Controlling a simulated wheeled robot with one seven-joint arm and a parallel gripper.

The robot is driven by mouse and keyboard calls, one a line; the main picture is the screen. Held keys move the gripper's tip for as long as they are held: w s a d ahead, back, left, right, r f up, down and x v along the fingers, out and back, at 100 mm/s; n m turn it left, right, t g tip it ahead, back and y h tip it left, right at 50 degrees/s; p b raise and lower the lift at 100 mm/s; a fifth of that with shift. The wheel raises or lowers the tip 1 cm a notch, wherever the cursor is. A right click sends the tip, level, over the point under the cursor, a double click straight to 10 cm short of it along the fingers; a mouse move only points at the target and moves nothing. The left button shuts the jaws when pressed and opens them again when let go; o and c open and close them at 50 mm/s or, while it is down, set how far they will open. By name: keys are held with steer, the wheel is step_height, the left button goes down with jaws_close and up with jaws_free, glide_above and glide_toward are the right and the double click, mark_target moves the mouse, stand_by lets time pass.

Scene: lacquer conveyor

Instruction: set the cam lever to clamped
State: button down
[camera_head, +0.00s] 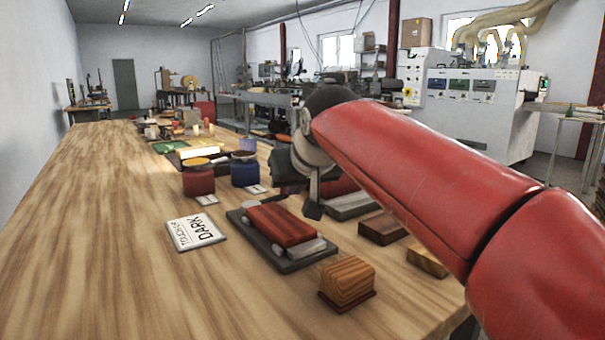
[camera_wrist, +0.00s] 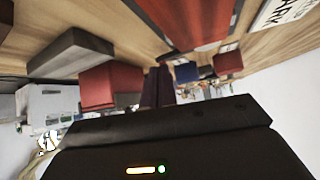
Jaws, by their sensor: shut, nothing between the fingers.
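A dark fixture plate (camera_head: 262,251) lies on the bench in the head view and bears a red-brown block (camera_head: 281,224). A light grey bar with a rounded end (camera_head: 306,249) lies along the block's near side; it may be the cam lever, but I cannot tell its setting. My gripper (camera_head: 313,209) points down just beyond the block's right end, and I cannot tell if it touches anything. In the wrist view its dark fingers (camera_wrist: 158,87) are together and empty, with the red-brown block (camera_wrist: 190,18) at the top of the picture.
A striped wood block (camera_head: 347,279) stands in front, a brown block (camera_head: 382,228) to the right. Red (camera_head: 198,181) and blue (camera_head: 245,172) jars stand behind. The bench's left side is clear.

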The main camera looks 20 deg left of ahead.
mark_target(284, 190)
steer(key=shift+w+a+f+p, duration=0.2)
steer(key=shift+w+a, duration=0.25)
steer(key=shift+w, duration=0.2)
steer(key=shift+w+a+f+p, duration=0.15)
steer(key=shift+w+a, duration=0.25)
steer(key=shift+w, duration=0.3)
steer(key=shift+w+a+f+p, duration=0.1)
steer(key=shift+w+a+p, duration=0.1)
steer(key=shift+w+a, duration=0.35)
steer(key=shift+w+d+r, duration=0.1)
steer(key=shift+w, duration=0.1)
